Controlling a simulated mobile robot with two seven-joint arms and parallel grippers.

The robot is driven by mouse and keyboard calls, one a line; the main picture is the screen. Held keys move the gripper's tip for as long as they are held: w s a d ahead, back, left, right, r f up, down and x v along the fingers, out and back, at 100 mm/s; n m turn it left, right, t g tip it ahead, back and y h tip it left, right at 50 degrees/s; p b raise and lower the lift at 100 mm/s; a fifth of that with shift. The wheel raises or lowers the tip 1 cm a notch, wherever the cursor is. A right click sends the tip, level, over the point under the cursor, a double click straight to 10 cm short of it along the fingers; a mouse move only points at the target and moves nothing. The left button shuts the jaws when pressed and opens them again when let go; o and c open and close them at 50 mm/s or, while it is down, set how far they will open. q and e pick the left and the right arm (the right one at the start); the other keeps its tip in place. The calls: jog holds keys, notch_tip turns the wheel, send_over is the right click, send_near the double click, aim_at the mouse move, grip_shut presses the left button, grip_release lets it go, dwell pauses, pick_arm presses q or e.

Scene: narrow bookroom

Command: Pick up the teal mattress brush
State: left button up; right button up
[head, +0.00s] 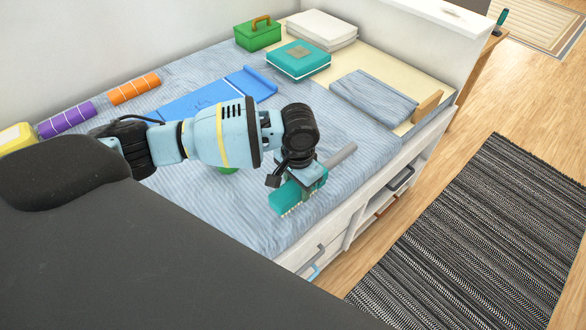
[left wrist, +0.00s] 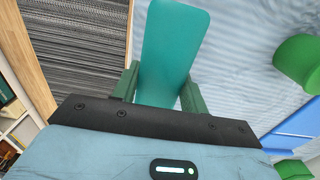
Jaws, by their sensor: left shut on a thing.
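The teal mattress brush (head: 286,199) is at the near edge of the bed, with its pale bristles facing down. A grey bar that looks like its handle (head: 341,155) sticks out on the far side of my gripper. My left gripper (head: 303,183) is shut on the brush from above. In the left wrist view, the brush's flat teal back (left wrist: 173,45) lies between the two green fingers (left wrist: 160,90). I cannot tell whether the bristles touch the bed. My right gripper is not in view.
The bed (head: 345,205) holds a blue folded board (head: 250,85), orange (head: 134,88) and purple (head: 67,118) rolls, a teal case (head: 298,62), a green box (head: 257,36) and a folded blue cloth (head: 373,97). A green object (left wrist: 300,60) lies near my gripper.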

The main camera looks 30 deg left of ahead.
pick_arm(q)
jog(key=s+d, duration=0.5)
jog(key=s, duration=0.1)
jog(key=shift+s+r+p, duration=0.25)
jog(key=shift+r+p, duration=0.1)
jog(key=shift+r, duration=0.1)
jog(key=shift+d, duration=0.1)
